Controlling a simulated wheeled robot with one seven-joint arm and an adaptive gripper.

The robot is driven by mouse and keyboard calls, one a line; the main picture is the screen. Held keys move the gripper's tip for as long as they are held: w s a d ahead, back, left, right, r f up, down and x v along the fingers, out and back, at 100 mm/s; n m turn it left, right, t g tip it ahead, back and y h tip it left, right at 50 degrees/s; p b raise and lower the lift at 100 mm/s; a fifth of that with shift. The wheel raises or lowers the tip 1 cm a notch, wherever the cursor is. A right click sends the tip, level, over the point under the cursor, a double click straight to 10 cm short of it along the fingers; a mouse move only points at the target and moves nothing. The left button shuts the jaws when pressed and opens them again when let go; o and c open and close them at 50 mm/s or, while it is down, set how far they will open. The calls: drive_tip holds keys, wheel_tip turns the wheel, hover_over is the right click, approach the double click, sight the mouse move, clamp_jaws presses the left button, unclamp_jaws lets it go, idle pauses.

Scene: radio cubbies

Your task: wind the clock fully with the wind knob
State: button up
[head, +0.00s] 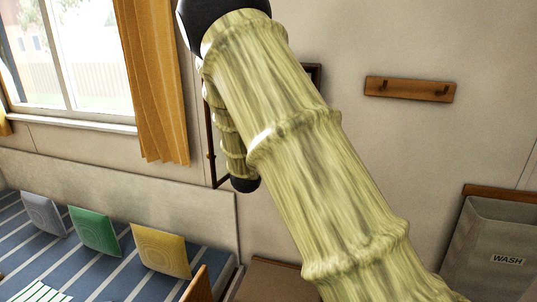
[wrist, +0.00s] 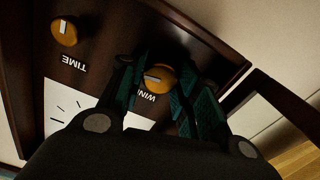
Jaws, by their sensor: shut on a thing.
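In the wrist view, the clock (wrist: 95,80) is a dark brown wooden case with a white dial (wrist: 62,105) partly hidden by my gripper. A yellow wind knob (wrist: 156,77) with a pale mark sits beside a label partly covered, reading "WIN". My gripper (wrist: 158,92) has its dark green fingers on either side of this knob and is shut on it. A second yellow knob (wrist: 64,31), labelled "TIME", is at the upper left, apart from my gripper. In the head view my arm hides most of the clock and my gripper is not visible.
In the head view, a bed with cushions (head: 160,250) stands at the left below a window (head: 75,55) with an orange curtain (head: 155,80). A wooden peg rack (head: 410,89) is on the wall, and a grey "WASH" bin (head: 495,245) is at the right.

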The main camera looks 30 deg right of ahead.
drive_tip(key=shift+f+m+b, duration=0.2)
drive_tip(key=shift+m+b, duration=0.9)
drive_tip(key=shift+m, duration=0.4)
drive_tip(key=o, duration=0.7)
drive_tip(key=shift+r, duration=0.1)
drive_tip(key=shift+o, duration=0.2)
drive_tip(key=shift+s+a, duration=0.1)
drive_tip(key=v, duration=1.1)
drive_tip(key=shift+s+a, duration=0.2)
drive_tip(key=shift+a, duration=0.1)
